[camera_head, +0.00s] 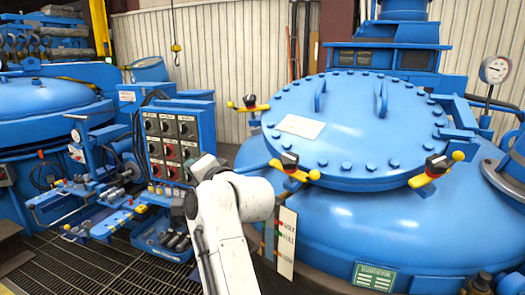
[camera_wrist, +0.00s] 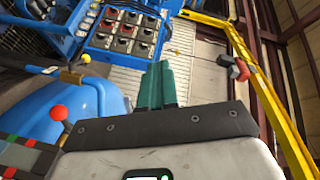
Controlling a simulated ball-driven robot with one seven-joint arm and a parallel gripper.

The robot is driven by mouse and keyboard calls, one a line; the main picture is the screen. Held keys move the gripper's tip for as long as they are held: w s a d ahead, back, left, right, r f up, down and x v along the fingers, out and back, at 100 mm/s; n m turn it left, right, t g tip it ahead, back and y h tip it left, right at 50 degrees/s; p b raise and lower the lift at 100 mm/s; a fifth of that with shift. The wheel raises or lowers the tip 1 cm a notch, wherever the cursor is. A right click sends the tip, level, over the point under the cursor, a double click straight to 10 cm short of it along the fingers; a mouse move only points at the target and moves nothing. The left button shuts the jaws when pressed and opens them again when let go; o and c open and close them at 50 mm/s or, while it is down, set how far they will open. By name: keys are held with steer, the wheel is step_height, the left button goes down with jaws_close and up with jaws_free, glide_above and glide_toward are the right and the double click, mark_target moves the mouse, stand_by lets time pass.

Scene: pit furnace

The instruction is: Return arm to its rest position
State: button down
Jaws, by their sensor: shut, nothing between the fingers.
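My white arm (camera_head: 224,225) rises from the bottom middle of the head view and bends at an elbow in front of the blue furnace vessel. Its far end points up and left, near the switch panel (camera_head: 173,143). In the wrist view my gripper (camera_wrist: 156,72) shows two green fingers pressed together, shut and empty. The fingers point towards the same switch panel (camera_wrist: 122,30) and appear apart from it. The fingers cannot be made out clearly in the head view.
A large blue vessel with a bolted lid (camera_head: 350,130) and yellow-handled clamps (camera_head: 433,170) fills the right. A bench with valves and tools (camera_head: 100,205) stands left above a grated floor (camera_head: 95,268). A yellow post (camera_wrist: 255,85) runs along the right in the wrist view.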

steer(key=s+d+f+n+g+h, duration=0.1)
steer(key=s+d+f+g+h, duration=0.1)
steer(key=s+d+f, duration=0.55)
steer(key=s+d+f+n+g+h, duration=0.1)
steer(key=s+d+f+h, duration=0.15)
steer(key=d+f, duration=0.9)
steer(key=s+d+f+n+g+h, duration=0.1)
steer(key=s+d+f+g+h, duration=0.3)
steer(key=d+f, duration=0.6)
steer(key=s+d+f+g+h, duration=0.1)
steer(key=s+d+f, duration=0.25)
steer(key=s, duration=0.25)
steer(key=s+d+f+n, duration=0.1)
steer(key=s+d+f, duration=0.25)
steer(key=s, duration=0.35)
steer(key=s+d+f+g+h, duration=0.1)
steer(key=s+d+f, duration=0.1)
steer(key=s+f, duration=0.3)
steer(key=s+d+g, duration=0.1)
steer(key=s+d, duration=0.1)
steer(key=s, duration=0.7)
steer(key=s+d+g, duration=0.2)
steer(key=s+d, duration=0.1)
steer(key=s, duration=0.7)
steer(key=shift+f+n+h, duration=0.3)
steer(key=shift+n+h, duration=0.05)
steer(key=shift+n, duration=0.05)
